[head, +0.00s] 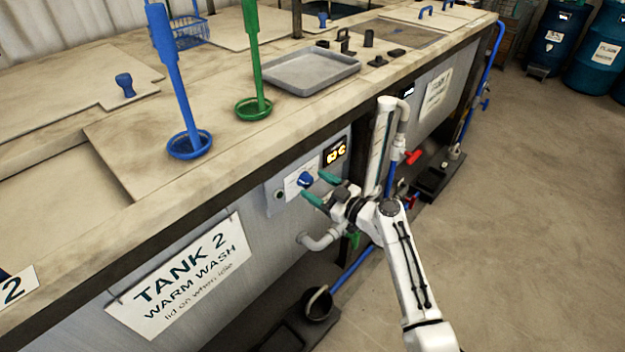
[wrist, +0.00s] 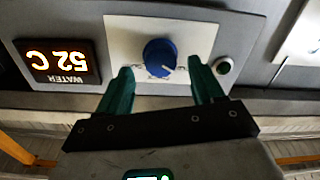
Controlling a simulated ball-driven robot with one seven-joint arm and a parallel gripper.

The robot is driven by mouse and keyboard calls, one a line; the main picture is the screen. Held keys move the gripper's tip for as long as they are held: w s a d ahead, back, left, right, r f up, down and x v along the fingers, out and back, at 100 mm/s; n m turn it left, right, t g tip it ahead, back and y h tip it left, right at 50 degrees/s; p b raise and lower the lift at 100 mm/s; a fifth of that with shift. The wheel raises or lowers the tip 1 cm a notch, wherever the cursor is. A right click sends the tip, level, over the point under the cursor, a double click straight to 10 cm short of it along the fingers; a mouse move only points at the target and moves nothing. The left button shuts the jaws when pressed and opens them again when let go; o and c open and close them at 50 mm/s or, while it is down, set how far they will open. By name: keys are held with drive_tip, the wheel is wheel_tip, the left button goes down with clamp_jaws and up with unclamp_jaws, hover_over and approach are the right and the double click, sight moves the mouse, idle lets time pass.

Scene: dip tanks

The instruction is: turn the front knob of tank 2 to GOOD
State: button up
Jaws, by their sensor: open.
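The front knob (head: 305,180) of tank 2 is a blue round knob on a white plate on the tank's front panel. In the wrist view the knob (wrist: 160,57) shows a pale pointer line, and the plate's lettering is too small to read. My gripper (head: 318,188) is in front of the panel with its green fingers apart. In the wrist view the gripper (wrist: 160,75) has one fingertip on either side of the knob and a little short of it; the fingers do not appear to touch it. The TANK 2 sign (head: 180,275) hangs left of the panel.
A lit display (wrist: 60,62) reads 52 C, upside down in the wrist view. A small round button (wrist: 224,66) is beside the plate. Grey pipework (head: 322,238) and a red-handled valve (head: 412,157) are near my arm. A grey tray (head: 298,72) lies on the tank top.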

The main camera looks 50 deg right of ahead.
drive_tip(key=shift+w+a, duration=0.1)
drive_tip(key=shift+w, duration=1)
drive_tip(key=shift+c, duration=0.5)
drive_tip(key=c, duration=1)
drive_tip(key=shift+o, duration=0.2)
